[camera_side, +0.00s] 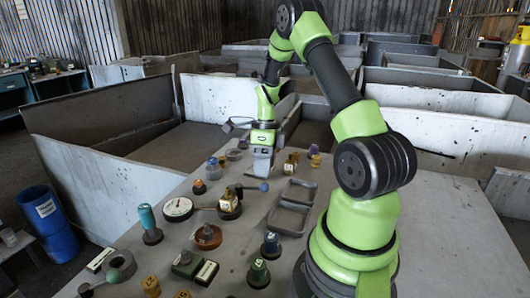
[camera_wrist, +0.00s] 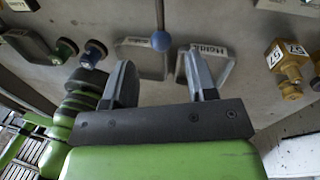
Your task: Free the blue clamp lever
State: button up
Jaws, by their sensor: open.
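The blue clamp lever shows as a blue ball knob (camera_side: 264,187) on a thin rod that runs left to a brass-coloured block (camera_side: 231,196) on a dark round base. In the wrist view the ball (camera_wrist: 161,41) lies just beyond and between my fingertips, with its rod running up out of the frame. My gripper (camera_side: 262,170) points down over the table, behind the ball in the side view. In the wrist view my gripper (camera_wrist: 160,62) has its two fingers wide apart with nothing between them. The ball appears apart from both fingers.
Grey open trays (camera_side: 290,218) lie right of the lever. Brass parts (camera_side: 291,162) stand right of my gripper; one tagged brass part (camera_wrist: 288,68) shows in the wrist view. A dial gauge (camera_side: 178,208), teal cylinder (camera_side: 148,220) and orange-brown dish (camera_side: 208,237) stand to the left.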

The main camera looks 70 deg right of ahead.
jog(key=r, duration=0.2)
jog(key=d+r, duration=0.1)
jog(key=r, duration=0.1)
jog(key=shift+r, duration=0.2)
jog(key=a+r+n+t+h, duration=0.2)
jog(key=a+r+n+t, duration=0.2)
jog(key=a+r+n, duration=1.05)
jog(key=s+a+r+n+t+y, duration=0.1)
jog(key=s+a+r+n+t, duration=0.2)
jog(key=s+a+n, duration=0.5)
jog(key=a+n, duration=0.1)
jog(key=n, duration=0.6)
jog(key=shift+a+t+y, duration=0.25)
jog(key=shift+t+y, duration=0.05)
jog(key=shift+y, duration=0.1)
